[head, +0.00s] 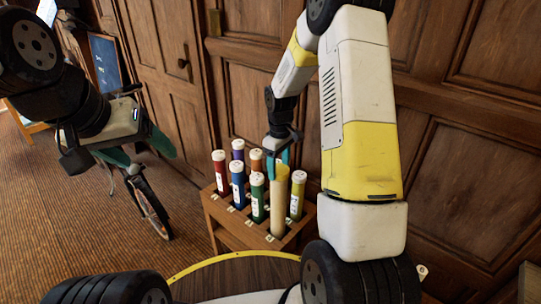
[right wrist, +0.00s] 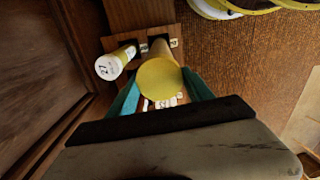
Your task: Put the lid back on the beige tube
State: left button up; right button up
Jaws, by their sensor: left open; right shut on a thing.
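The beige tube (head: 279,208) stands upright in the front row of a wooden rack. A dull yellow round lid (right wrist: 163,82) is between the teal fingers of my right gripper (head: 284,157), which is shut on it. The lid (head: 282,172) is in line with the tube's top end; whether it is fully seated or slightly apart I cannot tell. In the right wrist view the tube's body runs away below the lid, mostly hidden by it. My left gripper (head: 139,157) is open and empty, well to the left of the rack.
The wooden rack (head: 226,213) holds several other tubes with white lids, including a green one (head: 257,200) left of the beige tube and a yellow one (head: 297,195) right of it. A panelled wooden wall stands close behind. A bicycle (head: 150,205) is at the left.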

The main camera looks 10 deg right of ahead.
dwell(0.8)
jog(key=o, duration=1.7)
jog(key=shift+r, duration=3.45)
grip_shut()
jog(key=shift+f, duration=0.3)
